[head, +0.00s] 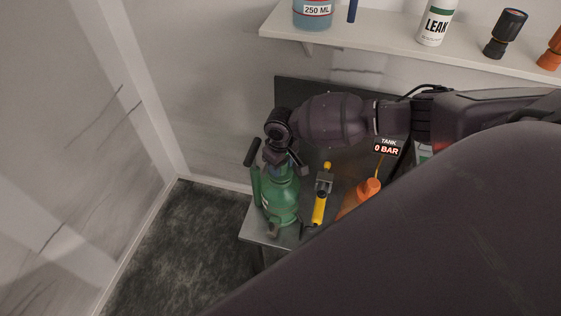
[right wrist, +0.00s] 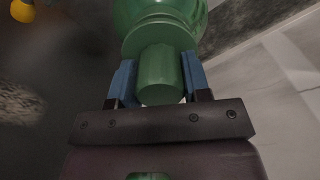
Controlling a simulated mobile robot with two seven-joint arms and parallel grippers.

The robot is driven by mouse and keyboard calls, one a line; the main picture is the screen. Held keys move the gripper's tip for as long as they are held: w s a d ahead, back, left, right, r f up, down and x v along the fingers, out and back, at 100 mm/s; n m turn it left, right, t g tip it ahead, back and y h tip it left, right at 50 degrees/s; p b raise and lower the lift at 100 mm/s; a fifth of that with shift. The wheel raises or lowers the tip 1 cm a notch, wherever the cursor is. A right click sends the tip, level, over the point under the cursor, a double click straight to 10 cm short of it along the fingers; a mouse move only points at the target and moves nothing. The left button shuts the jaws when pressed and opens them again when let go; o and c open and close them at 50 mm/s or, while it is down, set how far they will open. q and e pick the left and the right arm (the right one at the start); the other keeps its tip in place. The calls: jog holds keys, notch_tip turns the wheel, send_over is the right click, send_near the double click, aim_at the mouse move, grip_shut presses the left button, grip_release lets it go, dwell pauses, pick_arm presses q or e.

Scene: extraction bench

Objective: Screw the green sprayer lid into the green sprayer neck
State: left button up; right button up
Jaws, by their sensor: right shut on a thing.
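The green sprayer (head: 281,202) stands upright near the left end of the dark bench, with a dark handle at its left side. My right gripper (head: 279,168) is above it, pointing down over its top. In the right wrist view the blue fingers are shut on a green cylinder, the green sprayer lid (right wrist: 158,78). Beyond it are a wider green collar and the round sprayer body (right wrist: 160,14). The neck is hidden, so I cannot tell how the lid sits in it. My left gripper is not in view.
A yellow-handled tool (head: 319,208) and an orange object (head: 368,188) are right of the sprayer. A "TANK 0 BAR" display (head: 387,147) is behind. A shelf (head: 385,43) with several bottles runs above. My arm covers the lower right; floor is open at left.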

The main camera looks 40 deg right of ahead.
jog(key=shift+f, duration=0.35)
jog(key=o, duration=0.9)
jog(key=shift+c, duration=0.2)
jog(key=o, duration=0.3)
jog(key=shift+o, duration=0.2)
jog(key=shift+r, duration=0.1)
notch_tip(320, 180, up, 11)
jog(key=shift+f+p, duration=0.15)
jog(key=shift+p, duration=0.35)
